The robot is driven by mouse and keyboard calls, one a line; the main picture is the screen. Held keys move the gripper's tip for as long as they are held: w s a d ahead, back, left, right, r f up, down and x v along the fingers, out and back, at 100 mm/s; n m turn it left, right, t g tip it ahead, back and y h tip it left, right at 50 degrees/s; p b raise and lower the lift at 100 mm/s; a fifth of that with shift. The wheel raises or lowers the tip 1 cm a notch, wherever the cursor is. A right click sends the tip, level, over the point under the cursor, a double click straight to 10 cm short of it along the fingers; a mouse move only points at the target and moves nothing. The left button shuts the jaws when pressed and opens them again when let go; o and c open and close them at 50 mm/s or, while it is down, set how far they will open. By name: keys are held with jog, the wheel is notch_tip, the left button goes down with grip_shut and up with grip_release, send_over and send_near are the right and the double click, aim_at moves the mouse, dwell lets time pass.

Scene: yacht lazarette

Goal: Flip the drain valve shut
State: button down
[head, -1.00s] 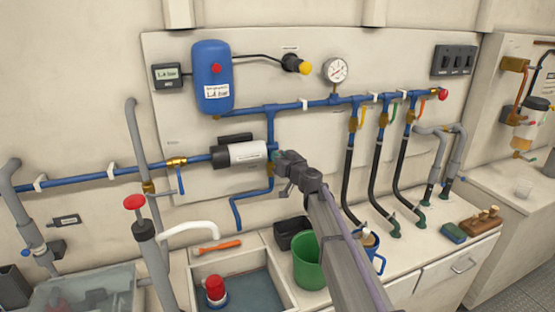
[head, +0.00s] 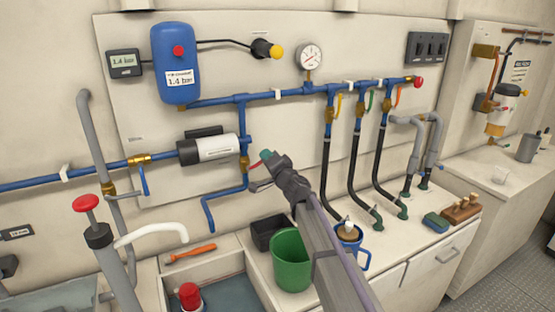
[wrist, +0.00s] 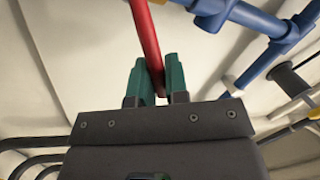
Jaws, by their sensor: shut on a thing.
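The drain valve (head: 244,163) is a small brass body on the blue pipe that drops from the pump and bends away to the lower left. In the wrist view its red lever (wrist: 146,30) runs down between the green fingertips of my gripper (wrist: 158,76), which is shut on it. In the head view my gripper (head: 266,157) is just right of the valve. The lever shows there only as a small red piece, sticking out to the right of the brass body. My fingers hide most of it.
The pump (head: 212,150) lies left of the valve. A green bucket (head: 291,262) and a black bin (head: 270,230) stand on the counter below. Black hoses with coloured levers hang to the right. A blue tank (head: 178,70) is above.

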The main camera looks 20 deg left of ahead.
jog(key=shift+w+d+f+m+t+h+b, duration=0.2)
jog(key=shift+f+m+b, duration=0.35)
jog(key=shift+m, duration=0.6)
jog(key=shift+s+f+m+t+h+b, duration=0.2)
jog(key=shift+f+m+b, duration=0.35)
jog(key=shift+m, duration=0.55)
jog(key=shift+w+d+f+m+t+h+b, duration=0.1)
jog(key=shift+w+f+m+t+b, duration=0.35)
jog(key=shift+m, duration=0.7)
jog(key=shift+s+f, duration=0.15)
jog(key=shift+s, duration=0.05)
jog(key=c, duration=1.4)
grip_release()
jog(key=b+v, duration=0.2)
jog(key=v, duration=0.8)
jog(key=shift+s+d, duration=0.3)
